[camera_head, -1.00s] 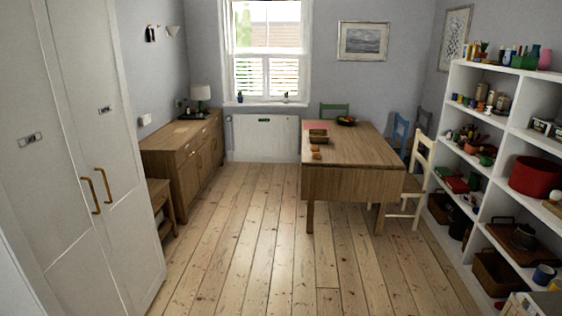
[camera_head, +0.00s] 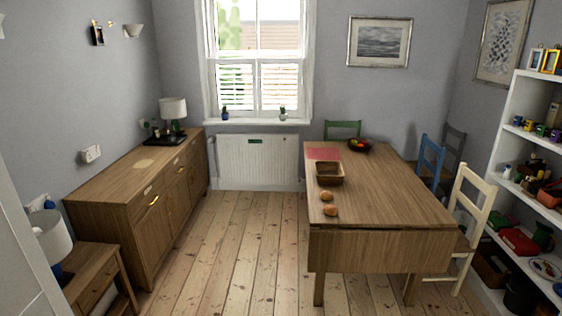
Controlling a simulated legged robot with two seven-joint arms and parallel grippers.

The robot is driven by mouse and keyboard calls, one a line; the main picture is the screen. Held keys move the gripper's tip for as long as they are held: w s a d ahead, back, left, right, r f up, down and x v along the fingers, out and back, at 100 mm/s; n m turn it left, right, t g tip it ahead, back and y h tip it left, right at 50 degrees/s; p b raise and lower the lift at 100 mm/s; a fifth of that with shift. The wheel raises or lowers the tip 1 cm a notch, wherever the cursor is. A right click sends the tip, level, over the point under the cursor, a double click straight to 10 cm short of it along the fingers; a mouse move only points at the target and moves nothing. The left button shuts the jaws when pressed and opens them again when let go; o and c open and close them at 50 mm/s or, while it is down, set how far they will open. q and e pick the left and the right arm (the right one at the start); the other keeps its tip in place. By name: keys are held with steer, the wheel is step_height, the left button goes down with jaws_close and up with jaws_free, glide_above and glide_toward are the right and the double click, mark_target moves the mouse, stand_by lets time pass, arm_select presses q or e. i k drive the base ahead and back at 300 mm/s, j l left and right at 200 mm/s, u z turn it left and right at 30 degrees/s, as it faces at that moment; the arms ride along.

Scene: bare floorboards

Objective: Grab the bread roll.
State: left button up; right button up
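Two small round orange-brown items that look like bread rolls lie on the wooden table (camera_head: 390,195) near its left edge. The nearer roll (camera_head: 330,210) is close to the table's front left corner. The other roll (camera_head: 327,196) lies just behind it. A brown basket or box (camera_head: 329,174) stands behind the rolls; I cannot see clearly what is in it. Neither of my grippers shows in the head view.
A wooden sideboard (camera_head: 135,200) and a small side table (camera_head: 93,276) line the left wall. Chairs, including a white one (camera_head: 470,222), stand along the table's right side. White shelves (camera_head: 512,150) are at the right. The floorboards (camera_head: 238,245) between sideboard and table are clear.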

mark_target(330, 210)
steer(key=i, duration=1.15)
steer(key=i+j+z, duration=0.1)
steer(key=i, duration=1.05)
steer(key=i+j+z, duration=0.15)
steer(key=i+z, duration=0.3)
steer(key=i+j+z, duration=0.45)
steer(key=i, duration=0.2)
steer(key=i+j+z, duration=0.45)
